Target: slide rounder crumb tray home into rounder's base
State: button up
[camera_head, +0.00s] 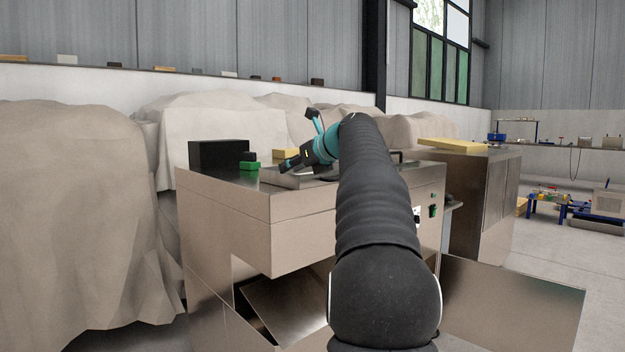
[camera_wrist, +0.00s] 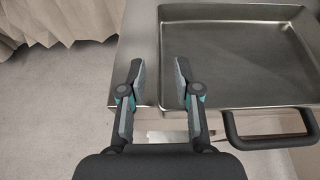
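A shallow steel tray (camera_wrist: 245,75) with raised rims shows in the wrist view, with a black bar handle (camera_wrist: 270,138) on its near side. I take it for the crumb tray; in the head view it appears on the machine top (camera_head: 300,180), largely behind my arm. The rounder appears to be the steel cabinet (camera_head: 300,240), with an open lower bay and slanted metal inside. My gripper (camera_wrist: 160,82) is open and empty, over the steel strip left of the tray, its right finger near the tray's left rim. In the head view my gripper (camera_head: 287,166) is above the cabinet top.
A black box (camera_head: 218,154), a green block (camera_head: 249,166) and a yellow block (camera_head: 286,153) are on or behind the cabinet top. Another steel cabinet (camera_head: 480,190) stands to the right. Draped covers (camera_head: 75,220) crowd the left and back.

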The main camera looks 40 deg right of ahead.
jog(key=shift+x, duration=3.25)
jog(key=shift+a+r, duration=0.1)
jog(key=shift+a, duration=0.05)
jog(key=shift+c, duration=0.2)
grip_shut()
